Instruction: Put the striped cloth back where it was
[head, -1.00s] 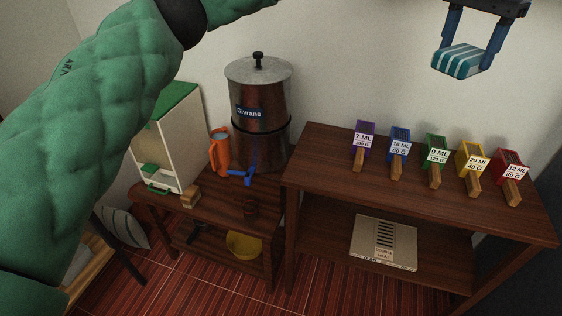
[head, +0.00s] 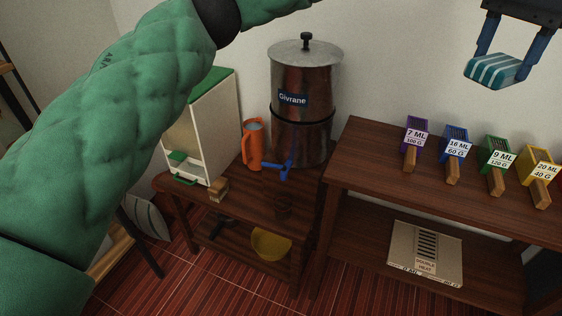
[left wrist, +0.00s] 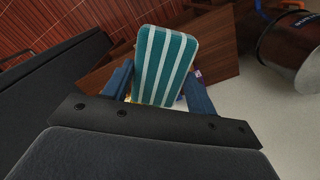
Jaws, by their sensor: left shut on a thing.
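The striped cloth (head: 493,69) is a teal block-like bundle with white stripes. It is at the upper right of the head view, in the air above the shelf's right part. My left gripper (head: 506,62) is shut on it, with one blue finger on each side. In the left wrist view the cloth (left wrist: 165,66) stands out from between the fingers of the left gripper (left wrist: 160,90). My right gripper is not in view.
A dark wooden shelf (head: 365,155) holds a row of coloured, labelled scoops with wooden handles. A box (head: 405,250) lies on its lower board. Left of it, a lower table bears a metal urn (head: 300,100), an orange jug (head: 253,145) and a white-green dispenser (head: 205,130).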

